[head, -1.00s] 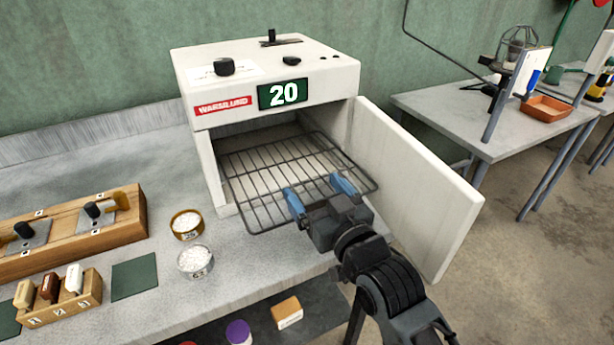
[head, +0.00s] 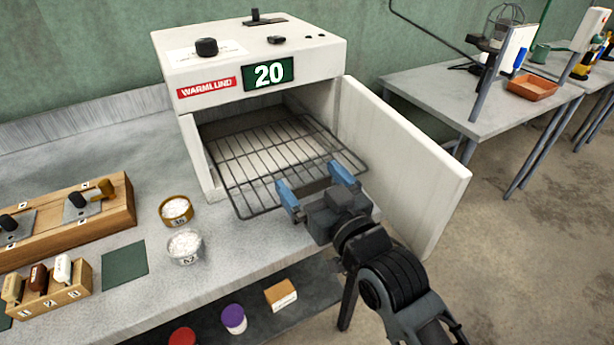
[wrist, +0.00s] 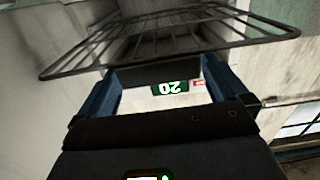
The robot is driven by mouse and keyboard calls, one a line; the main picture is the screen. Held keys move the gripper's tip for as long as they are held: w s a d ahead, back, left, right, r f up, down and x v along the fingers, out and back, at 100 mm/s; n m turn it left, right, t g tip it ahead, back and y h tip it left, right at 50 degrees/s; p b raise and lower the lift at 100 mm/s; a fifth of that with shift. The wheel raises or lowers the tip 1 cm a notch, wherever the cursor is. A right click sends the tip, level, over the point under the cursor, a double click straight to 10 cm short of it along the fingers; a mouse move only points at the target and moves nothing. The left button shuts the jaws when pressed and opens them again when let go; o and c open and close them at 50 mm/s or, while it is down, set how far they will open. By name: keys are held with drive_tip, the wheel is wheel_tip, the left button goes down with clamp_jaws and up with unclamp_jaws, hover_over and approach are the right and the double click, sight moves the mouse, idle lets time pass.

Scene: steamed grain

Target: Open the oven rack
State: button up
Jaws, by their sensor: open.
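The oven (head: 258,55) is white, with a green display reading 20, and its door (head: 400,165) stands wide open to the right. The wire rack (head: 262,150) is slid partly out, and its front part sticks out past the oven opening. My gripper (head: 311,180) is open and empty, its two blue fingers spread at the rack's front edge on the right half. In the wrist view the rack (wrist: 165,50) spans the top, beyond my open fingers (wrist: 160,75), with the display upside down between them. I cannot tell whether the fingers touch the rack.
Two small dishes of white grains, a brass-coloured one (head: 176,209) and a clear one (head: 185,247), sit on the counter left of the oven. A wooden block (head: 70,225) stands farther left. Jars and a box (head: 280,294) are on the shelf below. The open door bounds the right side.

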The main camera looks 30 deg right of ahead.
drive_tip(key=s+b, duration=0.1)
drive_tip(key=s, duration=0.4)
drive_tip(key=shift+s, duration=0.35)
drive_tip(key=s+f+g, duration=0.2)
drive_tip(key=s+g, duration=0.1)
drive_tip(key=s, duration=2.8)
drive_tip(key=shift+s+f, duration=0.35)
drive_tip(key=shift+f, duration=0.05)
